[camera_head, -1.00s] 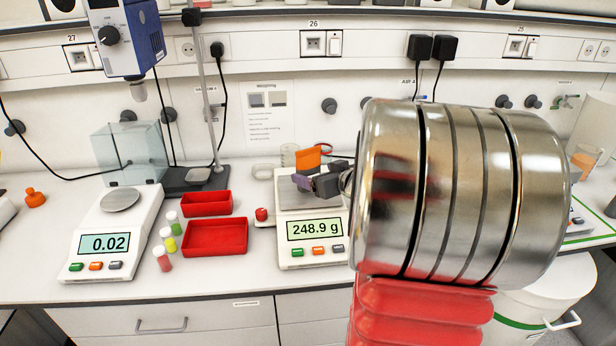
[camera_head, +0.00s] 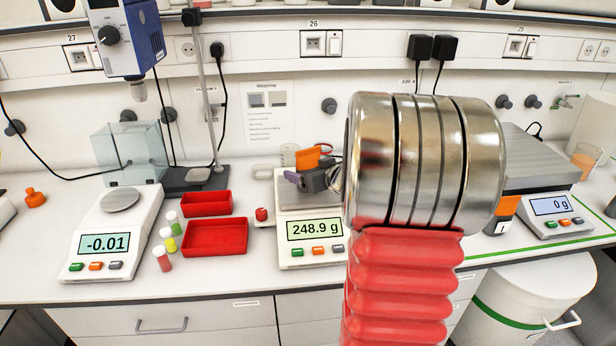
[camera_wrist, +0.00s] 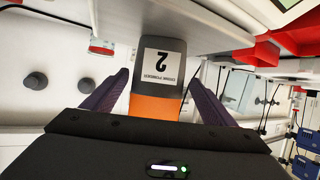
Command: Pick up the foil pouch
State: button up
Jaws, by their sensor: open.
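A grey pouch with an orange band and a white label marked 2 (camera_wrist: 158,75) shows upside down in the wrist view. In the head view its orange part (camera_head: 307,158) shows above the middle scale, just behind my gripper; the rest is mostly hidden. My gripper (camera_wrist: 160,84) is open, with one dark purple finger on each side of the pouch. I cannot tell whether either finger touches it. In the head view my gripper (camera_head: 312,181) is over the pan of the middle scale (camera_head: 313,248), which reads 248.9 g.
Red trays (camera_head: 215,237) and several small vials (camera_head: 170,241) stand left of the middle scale. A left scale (camera_head: 110,243) reads -0.01. A right scale (camera_head: 549,206) reads 0 g. An orange item marked 1 (camera_head: 503,212) is partly hidden behind my arm. A small red object (camera_head: 262,214) lies close by.

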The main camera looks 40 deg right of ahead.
aim_at(302, 168)
jog(key=shift+x, duration=2.25)
jog(key=shift+s+d, duration=0.1)
jog(key=shift+d, duration=0.05)
jog(key=shift+c, duration=0.2)
jog(key=c, duration=1.4)
jog(key=shift+o, duration=0.2)
jog(key=shift+r, duration=0.1)
notch_tip(302, 168, up, 10)
